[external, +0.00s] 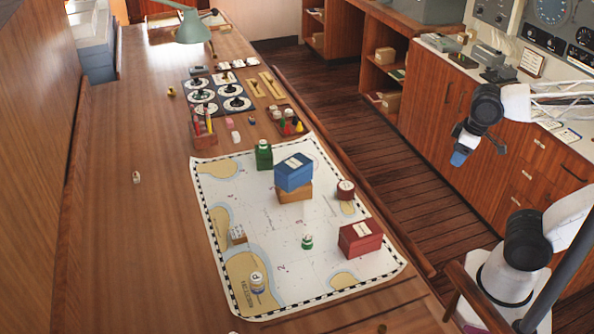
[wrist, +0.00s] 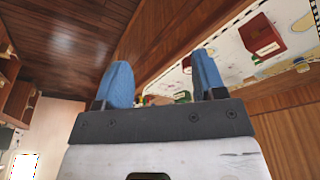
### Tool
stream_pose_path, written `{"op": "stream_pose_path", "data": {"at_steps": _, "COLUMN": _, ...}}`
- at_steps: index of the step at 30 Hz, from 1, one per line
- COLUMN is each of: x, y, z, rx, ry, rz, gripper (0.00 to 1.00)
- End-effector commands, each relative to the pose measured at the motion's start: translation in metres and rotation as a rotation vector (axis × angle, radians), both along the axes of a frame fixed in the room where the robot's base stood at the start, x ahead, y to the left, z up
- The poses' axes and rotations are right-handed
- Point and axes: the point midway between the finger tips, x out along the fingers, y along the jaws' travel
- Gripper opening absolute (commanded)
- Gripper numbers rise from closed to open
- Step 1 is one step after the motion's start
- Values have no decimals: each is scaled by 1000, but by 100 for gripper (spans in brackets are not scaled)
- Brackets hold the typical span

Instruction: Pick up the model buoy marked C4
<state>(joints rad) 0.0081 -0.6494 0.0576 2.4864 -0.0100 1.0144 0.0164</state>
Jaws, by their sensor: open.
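Several small model pieces stand on the chart, and I cannot read a C4 mark on any of them. A green and white piece (external: 307,242) stands near the chart's middle. A white piece with a letter like P (external: 257,282) stands near its front left. A green block with a white top (external: 264,155) and a dark red round piece (external: 346,190) are farther back. A small white piece (external: 136,177) stands alone on the bare table at left. My gripper (external: 466,152) is open and empty, off to the right of the table; its blue fingers show apart in the wrist view (wrist: 163,82).
The chart (external: 215,200) lies on the long wooden table (external: 120,240). A blue box (external: 293,172) sits on a brown one (external: 294,192), and a red box (external: 360,239) is at the chart's right. A raised rail edges the table. A green lamp (external: 192,25) stands behind.

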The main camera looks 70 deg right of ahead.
Motion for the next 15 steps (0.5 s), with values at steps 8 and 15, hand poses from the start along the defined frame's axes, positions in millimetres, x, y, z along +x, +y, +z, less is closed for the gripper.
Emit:
{"op": "stream_pose_path", "data": {"at_steps": 8, "x": 14, "y": 3, "z": 17, "rx": -51, "ry": 36, "rz": 84, "gripper": 64}}
{"op": "stream_pose_path", "data": {"at_steps": 15, "x": 43, "y": 12, "z": 23, "rx": -156, "ry": 104, "rz": 251, "gripper": 64}}
